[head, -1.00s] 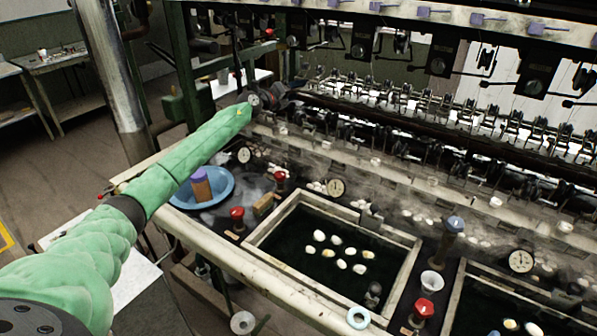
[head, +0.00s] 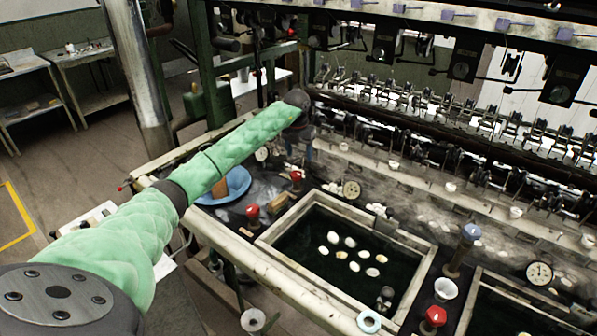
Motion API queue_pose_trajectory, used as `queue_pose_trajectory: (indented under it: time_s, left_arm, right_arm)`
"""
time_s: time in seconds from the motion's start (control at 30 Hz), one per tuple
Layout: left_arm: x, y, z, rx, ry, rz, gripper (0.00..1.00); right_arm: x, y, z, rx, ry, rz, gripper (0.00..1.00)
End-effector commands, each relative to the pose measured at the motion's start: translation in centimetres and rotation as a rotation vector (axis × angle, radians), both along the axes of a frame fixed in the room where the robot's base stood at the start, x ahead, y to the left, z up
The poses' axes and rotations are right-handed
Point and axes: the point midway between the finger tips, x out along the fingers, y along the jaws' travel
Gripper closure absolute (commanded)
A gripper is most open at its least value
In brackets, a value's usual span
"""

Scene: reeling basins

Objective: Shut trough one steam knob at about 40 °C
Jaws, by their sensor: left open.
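A trough (head: 345,250) of dark water with several pale cocoons (head: 351,254) lies in the middle. Red knobs stand by it: one at its back left (head: 296,176), one at its front left (head: 252,211) and one to its right (head: 435,316). No label shows which is trough one's steam knob. A round dial gauge (head: 351,189) stands behind the trough; its reading is too small to tell. My left gripper (head: 306,152) points down from the green arm's end, just above and behind the back-left red knob. It is open and looks empty; its fingers are small and dark. My right gripper is out of view.
A blue basin (head: 236,186) with a brown block sits left of the trough, partly behind my left arm. A blue-topped post (head: 470,233) and a white cup (head: 445,289) stand to the right. Reeling machinery fills the back.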

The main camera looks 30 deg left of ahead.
Motion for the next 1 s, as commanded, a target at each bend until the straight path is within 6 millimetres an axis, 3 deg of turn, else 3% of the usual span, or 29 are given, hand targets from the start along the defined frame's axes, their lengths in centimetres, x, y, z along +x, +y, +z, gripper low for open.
queue_pose_trajectory:
  time_s: [0.27,0.7,1.0]
  left_arm:
    - [-1.3,0.2,-0.6,0.010,0.066,0.024,0.38]
    - [-1.3,0.2,-5.5,0.008,0.066,0.024,0.38]
    - [-1.2,0.2,-7.7,0.009,0.063,0.023,0.38]
  right_arm:
    - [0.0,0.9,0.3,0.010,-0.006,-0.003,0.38]
    - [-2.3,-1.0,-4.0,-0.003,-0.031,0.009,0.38]
    - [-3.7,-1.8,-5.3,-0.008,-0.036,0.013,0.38]
